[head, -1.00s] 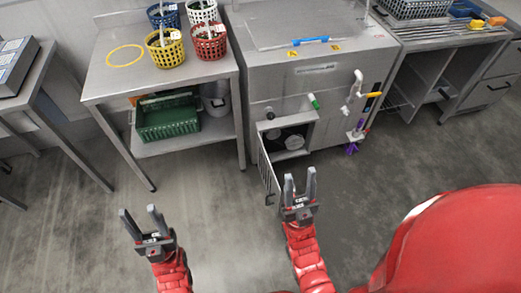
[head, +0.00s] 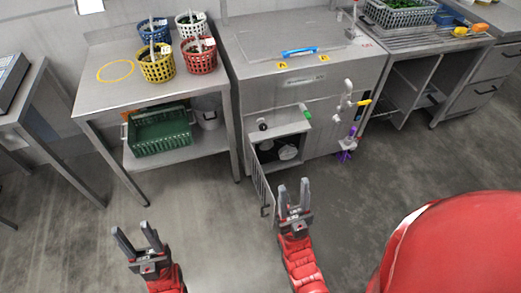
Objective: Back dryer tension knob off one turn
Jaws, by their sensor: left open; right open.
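A steel machine (head: 290,82) with an open front hatch stands ahead; I take it for the dryer. A small dark round knob (head: 263,126) sits on its front, above and left of the hatch opening; I cannot tell if it is the tension knob. Inside the opening (head: 284,150) are round, dark and pale parts, too small to make out. The hatch door (head: 261,185) hangs open toward me. My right gripper (head: 294,190) is open and empty, just right of the door in the picture. My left gripper (head: 132,240) is open and empty over the floor at lower left.
A steel table (head: 100,92) with several baskets and a green crate (head: 160,138) stands left. A sink counter (head: 425,48) stands right. The floor between is clear.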

